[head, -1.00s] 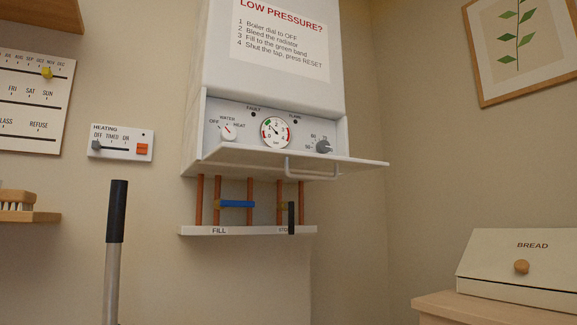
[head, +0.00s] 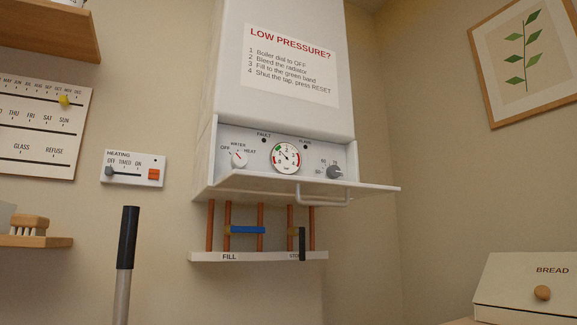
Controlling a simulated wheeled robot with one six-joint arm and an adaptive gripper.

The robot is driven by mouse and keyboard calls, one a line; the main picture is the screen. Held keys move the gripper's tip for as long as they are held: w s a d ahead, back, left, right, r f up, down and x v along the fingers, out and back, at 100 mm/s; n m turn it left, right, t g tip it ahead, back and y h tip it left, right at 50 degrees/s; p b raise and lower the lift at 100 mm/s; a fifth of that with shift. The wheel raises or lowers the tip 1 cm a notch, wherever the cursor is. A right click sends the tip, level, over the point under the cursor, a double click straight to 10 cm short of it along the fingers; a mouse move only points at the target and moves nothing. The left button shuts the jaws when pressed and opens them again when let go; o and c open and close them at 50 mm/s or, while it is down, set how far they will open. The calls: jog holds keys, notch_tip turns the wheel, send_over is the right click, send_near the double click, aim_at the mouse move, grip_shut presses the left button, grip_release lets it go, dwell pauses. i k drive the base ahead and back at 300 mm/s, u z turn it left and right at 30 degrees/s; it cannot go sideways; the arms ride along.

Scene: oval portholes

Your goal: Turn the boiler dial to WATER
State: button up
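The boiler dial (head: 239,159) is a small white round knob on the left of the boiler's control panel (head: 324,152). OFF, WATER and HEAT are printed around its top. Its red mark leans to the upper left, but it is too small to tell exactly which label it points at. The white boiler (head: 280,110) hangs on the wall, with its front flap (head: 370,187) folded down below the panel. My gripper is not in view.
A pressure gauge (head: 286,158) and a grey knob (head: 334,172) share the panel. The flap's bar handle (head: 322,200) sticks out in front. Copper pipes with a blue lever (head: 247,230) and a black lever (head: 302,244) are below. A black-gripped pole (head: 128,237) stands at left.

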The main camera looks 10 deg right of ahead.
aim_at(239, 160)
jog(key=k, duration=0.65)
jog(key=u, duration=0.85)
jog(key=i, duration=1.25)
jog(key=z, duration=0.4)
